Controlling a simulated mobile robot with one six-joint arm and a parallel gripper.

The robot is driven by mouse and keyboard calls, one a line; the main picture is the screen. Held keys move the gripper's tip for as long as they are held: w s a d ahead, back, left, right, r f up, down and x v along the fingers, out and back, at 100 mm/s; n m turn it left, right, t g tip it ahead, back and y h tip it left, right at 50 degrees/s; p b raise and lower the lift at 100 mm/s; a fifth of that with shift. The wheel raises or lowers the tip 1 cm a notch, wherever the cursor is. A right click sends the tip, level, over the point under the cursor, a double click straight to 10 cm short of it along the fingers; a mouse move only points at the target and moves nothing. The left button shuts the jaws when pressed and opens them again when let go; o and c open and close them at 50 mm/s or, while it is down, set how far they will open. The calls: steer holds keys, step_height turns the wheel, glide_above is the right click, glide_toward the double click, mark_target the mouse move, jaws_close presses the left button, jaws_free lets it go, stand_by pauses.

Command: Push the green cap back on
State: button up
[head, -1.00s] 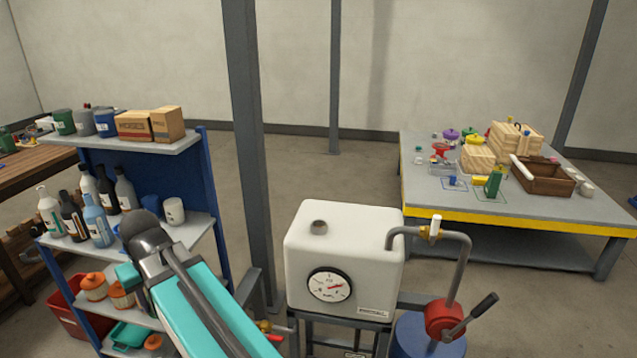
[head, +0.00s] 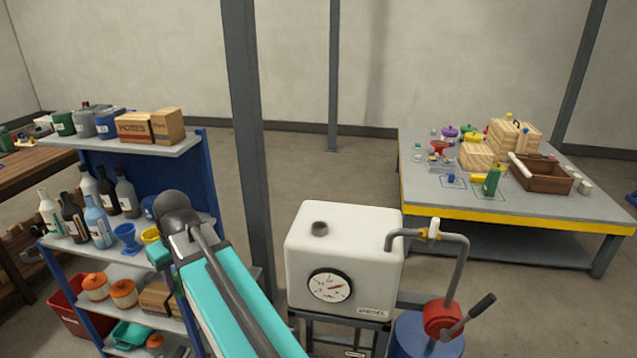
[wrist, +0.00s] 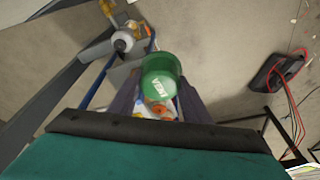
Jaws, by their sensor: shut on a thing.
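In the head view, my arm hides the gripper and the cap. A white tank (head: 345,250) with a round dial stands right of my arm.
A blue shelf rack (head: 170,145) with bottles, cups and boxes stands on the left. A grey post (head: 245,120) rises behind my arm. A cluttered table (head: 420,195) stands at the right.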

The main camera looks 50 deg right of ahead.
steer(key=s+d+r+n+p, duration=0.1)
steer(key=s+d+r+p, duration=0.2)
steer(key=d, duration=1)
steer(key=s+d+r+n+p, duration=0.1)
steer(key=s+d+r+p, duration=0.3)
steer(key=d, duration=0.9)
steer(key=s+d+r+n+y+p, duration=0.1)
steer(key=s+d+r+p, duration=0.3)
steer(key=d, duration=0.9)
step_height(320, 180, up, 3)
steer(key=shift+d+r+n+p, duration=0.1)
steer(key=shift+d+n+p, duration=0.2)
steer(key=shift+p, duration=0.5)
steer(key=shift+f, duration=0.2)
steer(key=shift+f+b, duration=1.5)
steer(key=shift+f, duration=1.05)
steer(key=shift+s+f+b, duration=0.1)
steer(key=shift+f+b, duration=0.65)
steer(key=shift+f, duration=1)
steer(key=o, duration=1.3)
steer(key=shift+o, duration=0.2)
